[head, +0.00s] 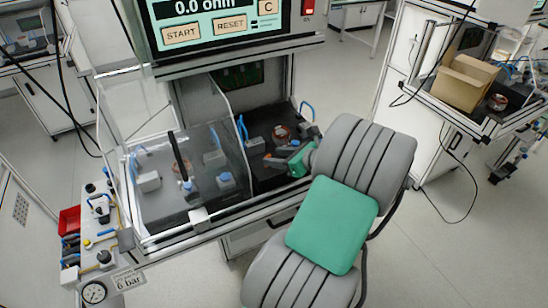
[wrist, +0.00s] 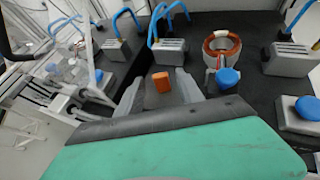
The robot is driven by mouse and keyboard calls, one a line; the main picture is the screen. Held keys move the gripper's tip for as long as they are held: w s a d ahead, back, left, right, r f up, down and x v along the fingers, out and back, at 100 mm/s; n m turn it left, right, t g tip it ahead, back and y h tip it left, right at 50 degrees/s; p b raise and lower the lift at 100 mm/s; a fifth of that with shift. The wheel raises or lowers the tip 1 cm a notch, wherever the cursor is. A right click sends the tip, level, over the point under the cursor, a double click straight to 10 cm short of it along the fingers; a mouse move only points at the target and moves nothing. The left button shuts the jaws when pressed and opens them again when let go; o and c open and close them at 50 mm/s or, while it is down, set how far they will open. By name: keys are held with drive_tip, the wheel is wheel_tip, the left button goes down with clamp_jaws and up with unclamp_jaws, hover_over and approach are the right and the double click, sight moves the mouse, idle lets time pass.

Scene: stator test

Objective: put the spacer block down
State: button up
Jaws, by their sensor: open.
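The spacer block is a small orange block (wrist: 161,82), seen in the wrist view between the two grey fingers of my gripper (wrist: 158,76). The fingers stand apart, with a dark gap on both sides of the block. The block appears to rest on the black work surface (wrist: 208,30). In the head view my gripper (head: 277,160) is low over the black right-hand part of the bench, under my green and grey arm. I cannot make out the block clearly there.
A copper-wound stator ring (wrist: 221,45) stands beyond the fingers. Grey clamps with blue handles (wrist: 170,50) and a blue-capped post (wrist: 228,78) stand close around. A clear hinged cover (head: 221,130) is left of my gripper. The tester screen (head: 215,15) hangs above.

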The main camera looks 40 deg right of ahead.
drive_tip(key=v, duration=1.1)
drive_tip(key=shift+w+a+f, duration=0.1)
drive_tip(key=shift+w+f, duration=0.05)
